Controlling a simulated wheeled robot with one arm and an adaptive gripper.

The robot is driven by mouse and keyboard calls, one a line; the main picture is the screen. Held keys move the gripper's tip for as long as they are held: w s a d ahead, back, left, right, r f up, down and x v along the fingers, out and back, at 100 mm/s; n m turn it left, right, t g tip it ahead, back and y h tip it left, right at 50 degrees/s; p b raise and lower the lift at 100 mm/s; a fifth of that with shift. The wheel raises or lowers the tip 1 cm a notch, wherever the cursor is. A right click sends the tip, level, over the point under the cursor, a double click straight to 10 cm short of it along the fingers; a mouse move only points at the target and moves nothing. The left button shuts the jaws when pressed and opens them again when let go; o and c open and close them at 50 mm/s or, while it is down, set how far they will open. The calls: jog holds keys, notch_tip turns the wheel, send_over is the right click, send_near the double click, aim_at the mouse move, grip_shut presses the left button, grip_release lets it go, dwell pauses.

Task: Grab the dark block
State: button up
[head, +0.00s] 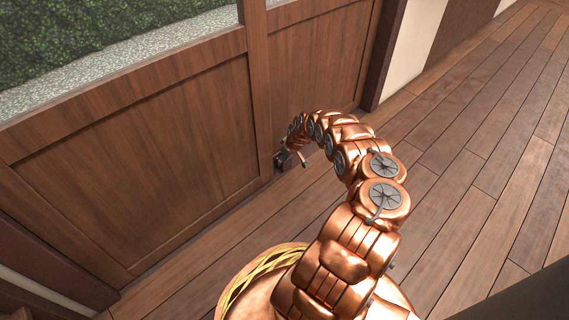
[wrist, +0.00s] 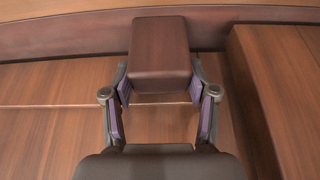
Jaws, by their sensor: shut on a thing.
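The dark block (wrist: 160,48) is a reddish-brown box with slightly rounded edges, in the upper middle of the wrist view. My gripper (wrist: 160,78) is shut on it, with one purple-padded finger against each side of its near end. In the head view, my gripper (head: 291,158) is small, at the far end of my copper arm, low beside the wooden wall panel. A small dark shape there appears to be the block (head: 281,159), partly hidden by the gripper.
A wooden panelled wall (head: 140,150) runs along the left, with a pale ledge (head: 120,55) and a hedge (head: 90,30) beyond. The plank floor (head: 470,150) is clear on the right. In the wrist view, a wooden side (wrist: 285,90) stands close on the right.

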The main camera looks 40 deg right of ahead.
jog(key=shift+c, duration=0.9)
